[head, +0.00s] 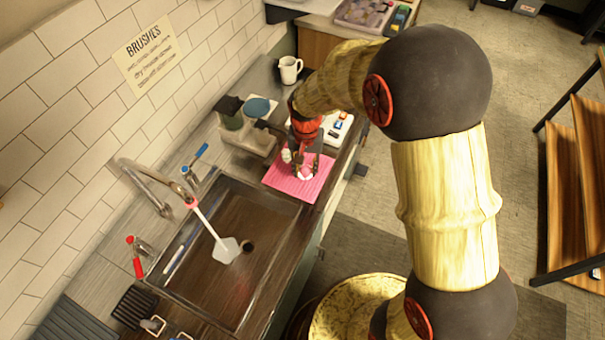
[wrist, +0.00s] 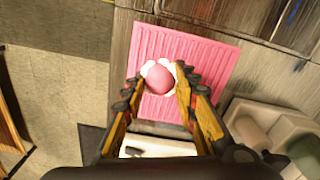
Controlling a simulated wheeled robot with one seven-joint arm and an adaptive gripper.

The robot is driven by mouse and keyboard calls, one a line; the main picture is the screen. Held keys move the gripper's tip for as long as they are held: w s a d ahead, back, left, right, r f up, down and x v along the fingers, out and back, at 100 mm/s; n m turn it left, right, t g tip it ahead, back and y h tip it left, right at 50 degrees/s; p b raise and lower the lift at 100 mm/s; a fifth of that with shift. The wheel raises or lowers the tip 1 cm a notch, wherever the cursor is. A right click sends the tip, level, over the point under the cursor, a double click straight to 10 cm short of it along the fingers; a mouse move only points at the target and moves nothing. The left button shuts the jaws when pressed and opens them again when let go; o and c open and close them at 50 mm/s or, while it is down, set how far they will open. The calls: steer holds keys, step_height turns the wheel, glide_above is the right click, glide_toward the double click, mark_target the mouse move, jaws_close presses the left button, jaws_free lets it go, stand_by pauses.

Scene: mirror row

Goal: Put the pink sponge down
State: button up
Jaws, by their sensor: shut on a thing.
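The pink sponge (wrist: 158,79) is a rounded pink piece with white parts at its sides, seen between the fingertips in the wrist view. My gripper (wrist: 160,82) is shut on it, one yellow and black finger on each side. In the head view my gripper (head: 304,172) points down over a pink ribbed mat (head: 281,180) at the right end of the sink, and only a little of the sponge shows. The mat also lies behind the sponge in the wrist view (wrist: 212,58). I cannot tell whether the sponge touches the mat.
The sink (head: 262,215) with a tap and a white brush (head: 226,250) lies left of the mat. A caddy (head: 248,135) stands behind it by the wall. A white tray (head: 338,127) and a white jug (head: 290,69) are farther along the counter. The counter's front edge is close to the mat.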

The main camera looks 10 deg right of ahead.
mark_target(302, 173)
steer(key=shift+w+a+f, duration=0.15)
steer(key=shift+w+f, duration=0.3)
steer(key=shift+f, duration=0.15)
steer(key=shift+w+a+f, duration=0.15)
steer(key=shift+w+f, duration=0.25)
steer(key=shift+f, duration=0.15)
steer(key=shift+f+b, duration=0.6)
steer(key=shift+f, duration=0.9)
steer(key=shift+f, duration=0.1)
steer(key=o, duration=1.2)
step_height(302, 173, up, 12)
steer(key=shift+r+p, duration=0.2)
steer(key=shift+p, duration=1)
steer(key=s+d+r+n+t, duration=0.15)
steer(key=s+d+r, duration=0.25)
steer(key=s+r, duration=0.4)
steer(key=s+d+r+n+t, duration=0.15)
steer(key=s+d+r, duration=0.35)
steer(key=r, duration=0.6)
steer(key=s+t, duration=0.1)
steer(key=s, duration=0.2)
steer(key=s+d+r, duration=0.1)
steer(key=s, duration=0.3)
steer(key=s+r+t, duration=0.1)
steer(key=s, duration=0.2)
steer(key=shift+s+d+n+t, duration=0.2)
steer(key=shift+d+n+t, duration=0.1)
steer(key=shift+d, duration=0.05)
